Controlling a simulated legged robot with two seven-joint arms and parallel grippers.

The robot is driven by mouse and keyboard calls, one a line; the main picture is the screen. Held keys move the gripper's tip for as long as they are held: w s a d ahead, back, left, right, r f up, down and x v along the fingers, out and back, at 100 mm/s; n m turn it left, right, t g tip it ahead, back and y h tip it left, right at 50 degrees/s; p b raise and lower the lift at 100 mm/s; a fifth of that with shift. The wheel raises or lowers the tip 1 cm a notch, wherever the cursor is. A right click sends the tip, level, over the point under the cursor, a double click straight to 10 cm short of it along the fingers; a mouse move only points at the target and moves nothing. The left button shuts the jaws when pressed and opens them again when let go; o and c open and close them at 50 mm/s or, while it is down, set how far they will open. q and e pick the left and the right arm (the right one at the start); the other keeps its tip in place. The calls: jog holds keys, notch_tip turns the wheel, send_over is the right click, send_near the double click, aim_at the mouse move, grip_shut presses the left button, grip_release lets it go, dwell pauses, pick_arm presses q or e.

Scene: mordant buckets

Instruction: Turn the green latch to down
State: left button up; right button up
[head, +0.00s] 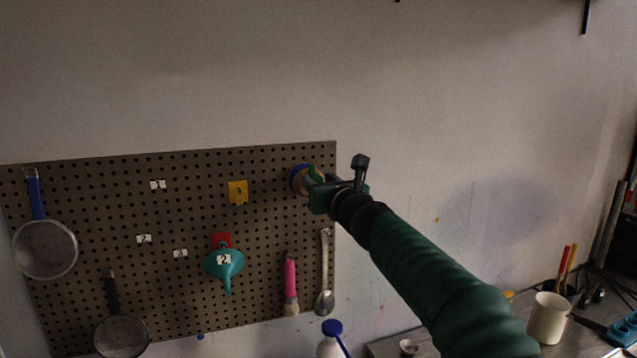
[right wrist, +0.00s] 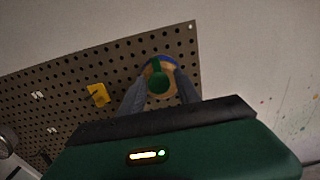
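The green latch (right wrist: 158,80) sits on a tan round plate with a blue rim (right wrist: 172,62), near the pegboard's upper right corner. In the head view only a bit of the green latch (head: 313,171) shows, with the blue rim (head: 296,176) beside it; my right gripper hides the rest. My right gripper (head: 312,186) is at the latch. In the right wrist view its two fingers (right wrist: 160,82) are apart, one on each side of the latch. I cannot tell whether they touch it. My left gripper is not in view.
The pegboard (head: 120,200) holds a yellow hook (head: 238,192), a teal funnel (head: 224,264), a pink-handled brush (head: 290,280), a spoon (head: 325,275) and strainers (head: 46,248). A cream mug (head: 547,318) and a blue-capped bottle (head: 331,340) stand below. The wall to the right is clear.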

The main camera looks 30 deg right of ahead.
jog(key=shift+d, duration=0.1)
jog(key=shift+c, duration=1)
jog(key=shift+w+f, duration=0.1)
jog(key=shift+c, duration=1.3)
jog(key=shift+w+a, duration=0.1)
jog(key=shift+a, duration=0.15)
grip_shut()
jog(key=shift+f+n, duration=0.1)
jog(key=shift+n, duration=0.3)
jog(key=shift+a+f+n+b, duration=0.15)
jog(key=shift+n+b, duration=1.75)
jog(key=shift+n, duration=3.85)
jog(key=shift+d+f+n+b, duration=0.15)
jog(key=shift+n+b, duration=1.7)
jog(key=shift+n, duration=3.9)
jog(key=shift+a+n, duration=0.1)
jog(key=shift+n, duration=0.2)
